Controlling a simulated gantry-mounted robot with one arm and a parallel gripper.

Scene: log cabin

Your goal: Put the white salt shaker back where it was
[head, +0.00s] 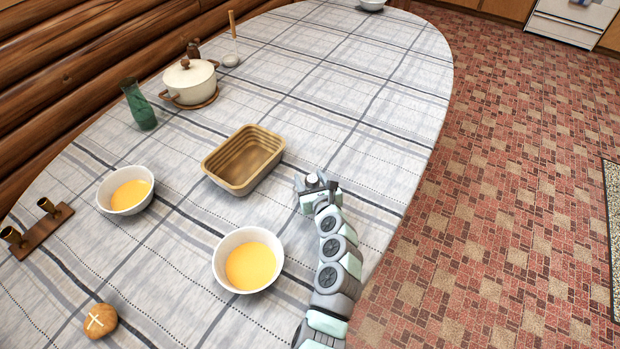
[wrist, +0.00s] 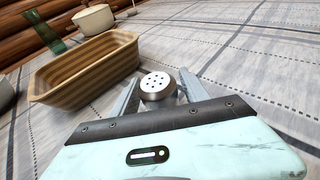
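The salt shaker (wrist: 157,86) shows its silver, holed cap between the two fingers of my gripper (wrist: 159,84) in the wrist view. Its body is mostly hidden behind the gripper. The fingers stand close on both sides of it and appear shut on it. In the head view my gripper (head: 316,184) is at the right of the table, right of the loaf pan, with the pale top of the shaker (head: 312,179) between its fingers. I cannot tell whether the shaker touches the cloth.
The tan loaf pan (head: 232,187) is left of my gripper. A bowl of yellow liquid (head: 228,282) is nearer, another (head: 109,203) left.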

